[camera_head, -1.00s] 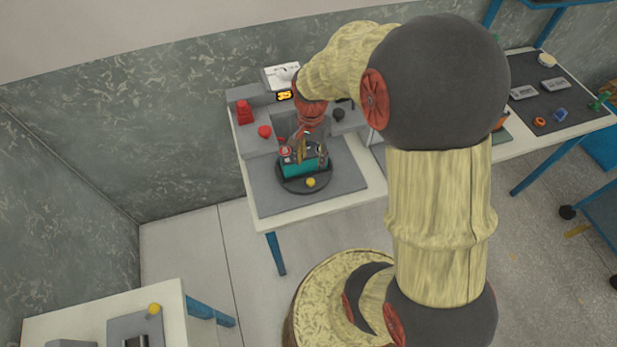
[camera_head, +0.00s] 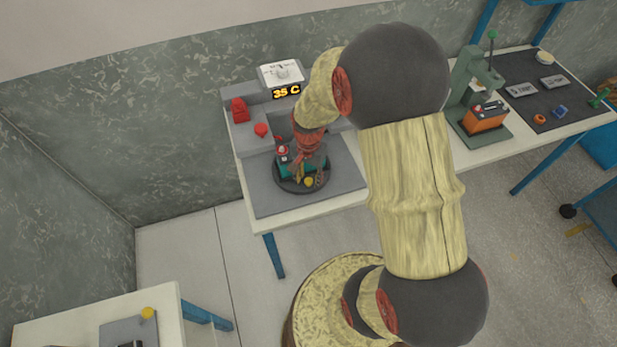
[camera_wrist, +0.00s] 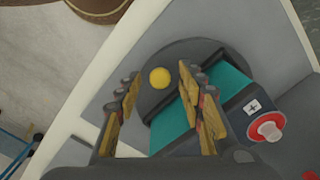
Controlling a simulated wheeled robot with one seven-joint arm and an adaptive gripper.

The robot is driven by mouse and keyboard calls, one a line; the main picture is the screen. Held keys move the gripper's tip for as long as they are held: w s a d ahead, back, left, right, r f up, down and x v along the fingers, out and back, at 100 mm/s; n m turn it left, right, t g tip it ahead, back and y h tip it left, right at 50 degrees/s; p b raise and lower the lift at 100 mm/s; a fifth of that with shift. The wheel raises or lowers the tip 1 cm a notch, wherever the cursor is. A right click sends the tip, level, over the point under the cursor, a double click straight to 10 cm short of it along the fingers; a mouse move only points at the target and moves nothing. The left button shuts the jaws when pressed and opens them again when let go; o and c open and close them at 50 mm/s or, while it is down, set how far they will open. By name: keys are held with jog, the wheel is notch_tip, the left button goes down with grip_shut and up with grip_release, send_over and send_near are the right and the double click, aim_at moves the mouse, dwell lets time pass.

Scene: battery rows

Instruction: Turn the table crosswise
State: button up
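The table is a round dark turntable (camera_head: 291,186) on a grey mat. It also shows in the wrist view (camera_wrist: 150,58). A teal battery (camera_wrist: 231,76) with a dark top lies across it, with a red round cap (camera_wrist: 267,127) beside a plus mark; in the head view the battery (camera_head: 284,168) is partly hidden by my gripper. A yellow knob (camera_wrist: 160,78) sits near the disc's rim. My gripper (camera_head: 309,174) is open above the disc. In the wrist view its fingers stand apart on either side of the knob, the right one overlapping the battery. Contact cannot be told.
Behind the turntable stands a grey station with a display (camera_head: 286,92) reading 35 C, a red block (camera_head: 240,110) and a red knob (camera_head: 261,129). To the right, a green press (camera_head: 474,82) holds an orange battery (camera_head: 486,118). The mat's front (camera_head: 290,207) is clear.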

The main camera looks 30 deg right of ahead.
jog(key=shift+c, duration=0.7)
jog(key=c, duration=0.8)
grip_shut()
